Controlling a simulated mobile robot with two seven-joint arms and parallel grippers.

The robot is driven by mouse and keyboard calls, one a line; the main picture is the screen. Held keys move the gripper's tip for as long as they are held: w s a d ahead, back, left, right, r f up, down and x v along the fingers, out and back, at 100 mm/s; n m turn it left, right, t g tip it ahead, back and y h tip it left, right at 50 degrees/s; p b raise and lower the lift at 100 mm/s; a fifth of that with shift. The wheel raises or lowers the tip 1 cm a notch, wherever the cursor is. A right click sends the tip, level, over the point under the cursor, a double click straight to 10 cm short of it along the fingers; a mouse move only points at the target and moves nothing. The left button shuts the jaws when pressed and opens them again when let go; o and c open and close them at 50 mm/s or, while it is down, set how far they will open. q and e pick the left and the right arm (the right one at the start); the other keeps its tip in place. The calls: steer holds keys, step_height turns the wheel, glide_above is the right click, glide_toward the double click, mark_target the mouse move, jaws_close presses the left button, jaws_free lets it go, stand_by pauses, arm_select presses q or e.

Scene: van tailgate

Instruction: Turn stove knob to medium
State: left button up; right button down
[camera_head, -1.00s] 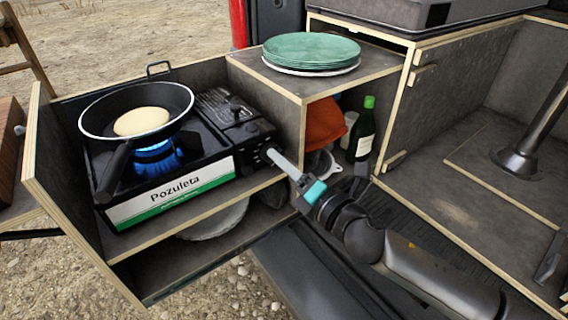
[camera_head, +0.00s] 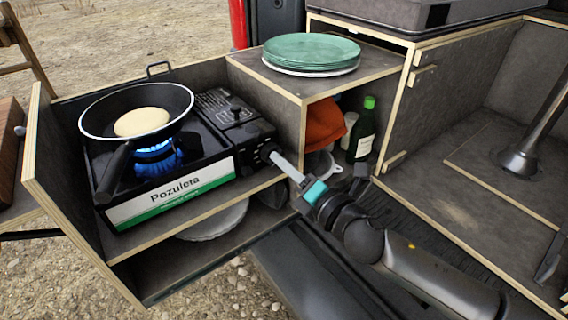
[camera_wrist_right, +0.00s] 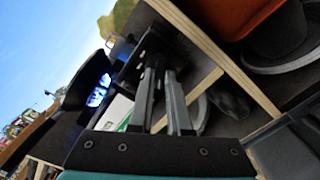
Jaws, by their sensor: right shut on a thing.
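The black camping stove (camera_head: 171,191) stands on the upper shelf of the pull-out box, with its front label facing me. Its knob (camera_head: 264,152) is at the right end of the front, mostly covered by my fingertips. My right gripper (camera_head: 273,157) is shut on the knob, reaching in from the lower right. In the right wrist view the two fingers of the gripper (camera_wrist_right: 162,70) meet at the stove's dark end, and the knob's setting cannot be read. A blue flame (camera_head: 157,153) burns under the frying pan (camera_head: 172,99). My left gripper is not in view.
A pancake (camera_head: 141,121) lies in the pan. Green plates (camera_head: 312,49) are stacked on the cabinet top right of the stove. A dark green bottle (camera_head: 363,133) and an orange item (camera_head: 322,124) stand in the compartment below. The wooden divider (camera_head: 301,130) is close to my fingers.

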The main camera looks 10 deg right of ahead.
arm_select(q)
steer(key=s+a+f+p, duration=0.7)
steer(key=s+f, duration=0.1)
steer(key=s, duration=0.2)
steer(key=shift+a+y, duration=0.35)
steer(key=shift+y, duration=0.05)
arm_select(e)
steer(key=shift+m, duration=5.6)
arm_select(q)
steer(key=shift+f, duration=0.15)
arm_select(e)
steer(key=c, duration=0.9)
jaws_free()
steer(key=shift+o, duration=0.2)
